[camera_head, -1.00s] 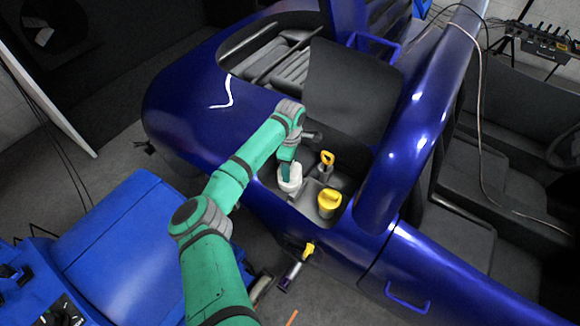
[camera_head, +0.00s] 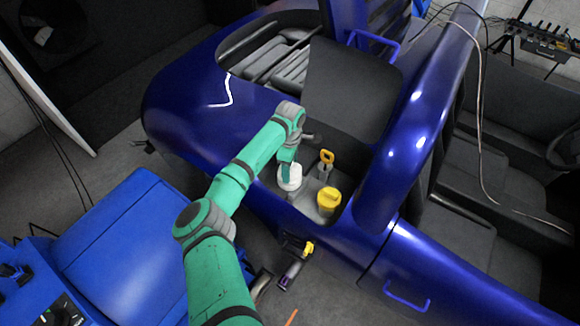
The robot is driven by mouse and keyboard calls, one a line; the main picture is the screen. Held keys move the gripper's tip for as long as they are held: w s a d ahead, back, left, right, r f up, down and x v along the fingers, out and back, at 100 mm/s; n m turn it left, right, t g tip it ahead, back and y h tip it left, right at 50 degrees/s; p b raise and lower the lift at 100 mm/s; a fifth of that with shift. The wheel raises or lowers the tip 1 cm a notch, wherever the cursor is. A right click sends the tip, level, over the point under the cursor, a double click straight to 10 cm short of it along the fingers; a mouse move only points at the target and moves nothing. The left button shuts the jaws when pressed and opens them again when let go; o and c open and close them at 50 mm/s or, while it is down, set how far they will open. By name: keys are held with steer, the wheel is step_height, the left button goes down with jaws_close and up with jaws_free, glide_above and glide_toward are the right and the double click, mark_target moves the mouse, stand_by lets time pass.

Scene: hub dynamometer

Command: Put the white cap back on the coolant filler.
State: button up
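The white cap (camera_head: 289,178) is at the left of the engine-bay recess in the blue car body. My gripper (camera_head: 288,168) is at the end of my green arm, pointing down right at the cap. The fingers overlap the cap's top, and their gap is too small to make out. Under the cap a greyish-white filler neck (camera_head: 293,194) shows in part. I cannot tell whether the cap is fully seated on it.
A yellow cap (camera_head: 328,200) and a yellow-handled dipstick (camera_head: 326,160) stand close to the right. A black panel (camera_head: 352,92) rises behind. A purple and yellow tool (camera_head: 293,268) is below the car side. A blue cart (camera_head: 120,245) stands at left.

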steer(key=shift+f, duration=0.1)
steer(key=o, duration=0.8)
steer(key=shift+c, duration=0.2)
steer(key=shift+r, duration=5.55)
